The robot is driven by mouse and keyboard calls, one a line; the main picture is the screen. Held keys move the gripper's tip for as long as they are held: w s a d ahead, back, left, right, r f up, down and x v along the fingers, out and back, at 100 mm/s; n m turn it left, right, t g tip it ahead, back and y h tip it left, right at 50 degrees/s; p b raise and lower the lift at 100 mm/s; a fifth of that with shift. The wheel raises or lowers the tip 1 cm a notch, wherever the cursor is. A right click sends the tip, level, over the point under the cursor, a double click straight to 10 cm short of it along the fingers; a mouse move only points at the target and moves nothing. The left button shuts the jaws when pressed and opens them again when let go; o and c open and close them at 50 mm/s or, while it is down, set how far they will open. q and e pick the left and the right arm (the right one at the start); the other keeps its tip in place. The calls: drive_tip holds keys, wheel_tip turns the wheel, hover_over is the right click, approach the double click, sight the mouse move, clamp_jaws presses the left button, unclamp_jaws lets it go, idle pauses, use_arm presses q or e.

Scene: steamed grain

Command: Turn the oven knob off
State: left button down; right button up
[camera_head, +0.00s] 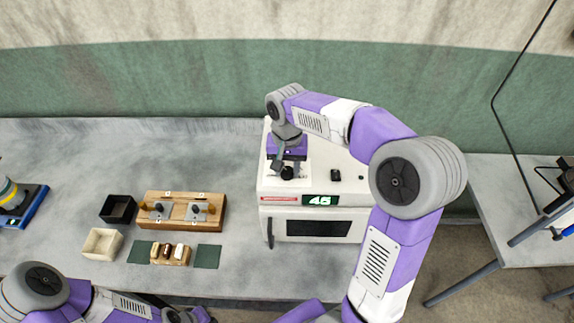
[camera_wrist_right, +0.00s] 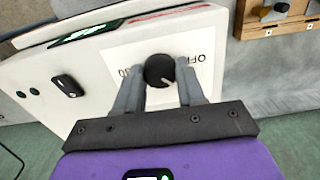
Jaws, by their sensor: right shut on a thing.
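The white oven (camera_head: 272,200) stands on the bench, its green display (camera_head: 320,201) lit with "45". A light pointer mark on the knob is turned toward the right finger, not at the lettering. My right gripper (camera_head: 281,163) is over the knob; its fingers (camera_wrist_right: 160,88) are shut on the knob's two sides. My left arm shows at bottom left, its gripper out of view.
Left of the oven are a wooden block (camera_head: 183,196), a black box (camera_head: 118,209) and a beige box (camera_head: 102,244). The bench's back left is clear.

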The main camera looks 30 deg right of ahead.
sight(288, 171)
drive_tip(key=n+p, duration=0.1)
drive_tip(key=n, duration=0.3)
drive_tip(key=shift+r+n, duration=0.1)
drive_tip(key=shift+n, duration=0.2)
drive_tip(key=shift+n+p, duration=0.7)
drive_tip(key=shift+n, duration=1.6)
drive_tip(key=o, duration=1)
drive_tip(key=shift+s, duration=0.1)
drive_tip(key=shift+o, duration=0.2)
wheel_tip(288, 171, up, 8)
drive_tip(key=shift+f, duration=0.25)
